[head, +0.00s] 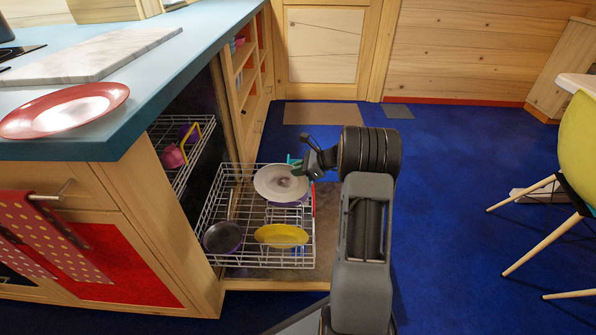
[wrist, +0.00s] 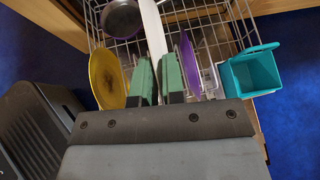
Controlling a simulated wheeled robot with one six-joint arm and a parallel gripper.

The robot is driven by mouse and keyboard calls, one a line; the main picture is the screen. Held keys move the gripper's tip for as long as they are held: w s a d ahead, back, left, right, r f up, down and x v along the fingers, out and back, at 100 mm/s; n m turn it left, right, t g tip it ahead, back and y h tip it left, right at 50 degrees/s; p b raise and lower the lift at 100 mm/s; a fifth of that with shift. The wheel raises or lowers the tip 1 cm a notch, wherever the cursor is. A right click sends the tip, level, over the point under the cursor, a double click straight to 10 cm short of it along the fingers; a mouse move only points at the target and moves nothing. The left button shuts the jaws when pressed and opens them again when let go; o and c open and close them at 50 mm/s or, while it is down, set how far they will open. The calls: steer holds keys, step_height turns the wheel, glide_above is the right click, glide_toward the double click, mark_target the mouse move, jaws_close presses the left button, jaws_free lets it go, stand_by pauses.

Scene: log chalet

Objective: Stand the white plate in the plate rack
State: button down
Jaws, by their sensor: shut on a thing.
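The white plate (head: 279,182) is at the far right part of the pulled-out lower wire rack (head: 218,197). My gripper (head: 301,169) is shut on its right edge in the head view. In the wrist view the white plate (wrist: 152,28) shows edge-on between the green fingertips of my gripper (wrist: 158,80). The plate lies between the yellow plate (wrist: 105,75) and a purple plate (wrist: 188,62), apart from both. The plate's lower edge is hidden, so I cannot tell whether it touches the rack's wires.
The yellow plate (head: 281,235) and a dark pan (head: 222,237) are in the rack. A turquoise basket (wrist: 250,72) hangs at its side. An upper rack (head: 184,145) holds pink cups. The counter (head: 165,75) overhangs at left. Blue floor is clear at right, before a yellow chair (head: 577,150).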

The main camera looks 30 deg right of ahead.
steer(key=b, duration=0.4)
glide_above(295, 197)
steer(key=f, duration=0.5)
steer(key=shift+s+d+f, duration=0.3)
steer(key=shift+f, duration=4.1)
steer(key=c, duration=1.1)
jaws_free()
steer(key=shift+c, duration=0.2)
steer(key=shift+s+d, duration=0.1)
steer(key=p+v, duration=0.5)
steer(key=v, duration=0.8)
steer(key=shift+d+r+p, duration=0.25)
steer(key=shift+p, duration=0.15)
